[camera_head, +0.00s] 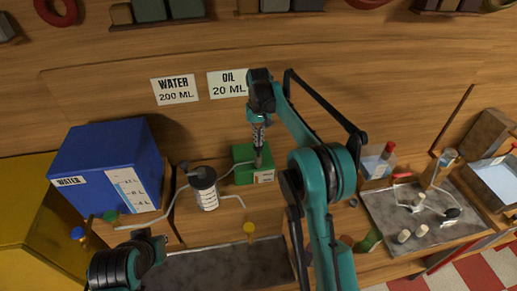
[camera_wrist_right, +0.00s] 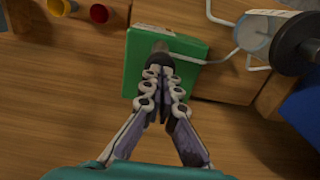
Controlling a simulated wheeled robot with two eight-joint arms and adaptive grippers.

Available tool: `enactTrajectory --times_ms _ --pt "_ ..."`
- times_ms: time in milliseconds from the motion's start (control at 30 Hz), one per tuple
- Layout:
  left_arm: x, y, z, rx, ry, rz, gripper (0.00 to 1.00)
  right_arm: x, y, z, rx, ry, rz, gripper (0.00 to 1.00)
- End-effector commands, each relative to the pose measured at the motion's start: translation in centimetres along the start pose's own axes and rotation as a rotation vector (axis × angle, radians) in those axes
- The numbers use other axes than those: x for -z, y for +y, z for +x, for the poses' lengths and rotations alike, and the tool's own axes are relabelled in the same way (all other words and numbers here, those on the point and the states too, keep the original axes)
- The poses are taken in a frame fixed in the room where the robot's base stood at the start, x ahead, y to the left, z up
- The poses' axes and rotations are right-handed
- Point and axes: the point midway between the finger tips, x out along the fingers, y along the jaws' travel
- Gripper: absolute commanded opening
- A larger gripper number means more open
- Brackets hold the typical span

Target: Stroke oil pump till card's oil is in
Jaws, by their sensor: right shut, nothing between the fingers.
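The oil card (camera_head: 228,84) on the back wall reads "OIL 20 ML". The green oil pump box (camera_head: 243,154) stands on the bench below it, with a thin pale spout toward a clear graduated cup (camera_head: 206,194). In the right wrist view the green box (camera_wrist_right: 185,85) has a dark plunger knob (camera_wrist_right: 159,57). My right gripper (camera_head: 259,148) is shut and empty, pointing down at the knob. Its fingertips (camera_wrist_right: 162,88) overlap the knob; I cannot tell whether they touch. The cup's oil level is too small to read. My left gripper (camera_head: 144,238) is low at left, its fingers unclear.
A blue water tank (camera_head: 105,160) and yellow box (camera_head: 25,225) stand at left. A water card (camera_head: 175,91) reads "WATER 200 ML". A grey tray (camera_head: 405,220) with small bottles lies at right. A dark mat (camera_head: 235,268) lies in front, with a small yellow knob (camera_head: 249,229) behind it.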

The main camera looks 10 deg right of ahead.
Motion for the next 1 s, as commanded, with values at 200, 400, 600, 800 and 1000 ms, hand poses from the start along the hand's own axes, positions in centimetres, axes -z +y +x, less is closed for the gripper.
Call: enactTrajectory --times_ms 200,400,600,800,1000 --pt "-0.5 0.0 0.7 0.0 0.0 0.0 0.0 0.0 0.0 1.2 0.0 0.0 0.0 0.0" --pt "-0.8 0.0 1.1 0.0 0.0 0.0 0.0 0.0 0.0 2.1 0.0 0.0 0.0 0.0" --pt "-1.1 0.0 1.6 0.0 0.0 0.0 0.0 0.0 0.0 3.0 0.0 0.0 0.0 0.0" --pt "-1.5 0.0 2.1 0.0 0.0 0.0 0.0 0.0 0.0 3.9 0.0 0.0 0.0 0.0" --pt "-1.5 0.0 2.1 0.0 0.0 0.0 0.0 0.0 0.0 3.9 0.0 0.0 0.0 0.0"
